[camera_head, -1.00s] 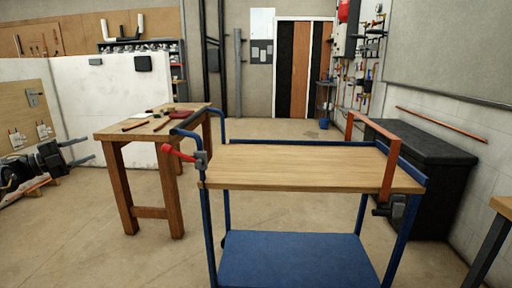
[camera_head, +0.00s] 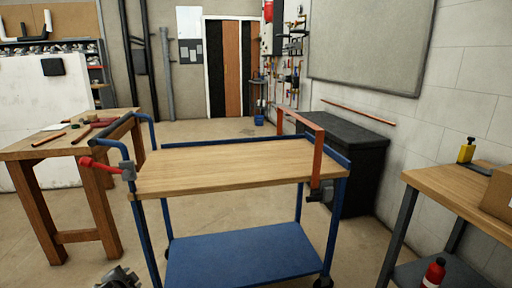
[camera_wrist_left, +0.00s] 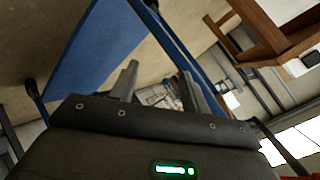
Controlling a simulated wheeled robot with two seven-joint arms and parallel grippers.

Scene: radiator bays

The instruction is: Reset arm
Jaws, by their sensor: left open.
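My left gripper (camera_wrist_left: 159,88) shows in the left wrist view with its two grey fingers spread apart and nothing between them. In that view it is near the blue trolley, whose lower shelf (camera_wrist_left: 82,55) is at the upper left. In the head view only a dark part, probably of my left arm or gripper, shows at the bottom edge, left of the trolley's lower shelf. My right gripper is not in view.
The blue trolley with a bare wooden top (camera_head: 230,170) stands ahead. A wooden workbench (camera_head: 75,142) with tools is left, and another wooden-topped table (camera_head: 440,190) is right. A black chest (camera_head: 350,150) stands behind the trolley. Bare floor lies between them.

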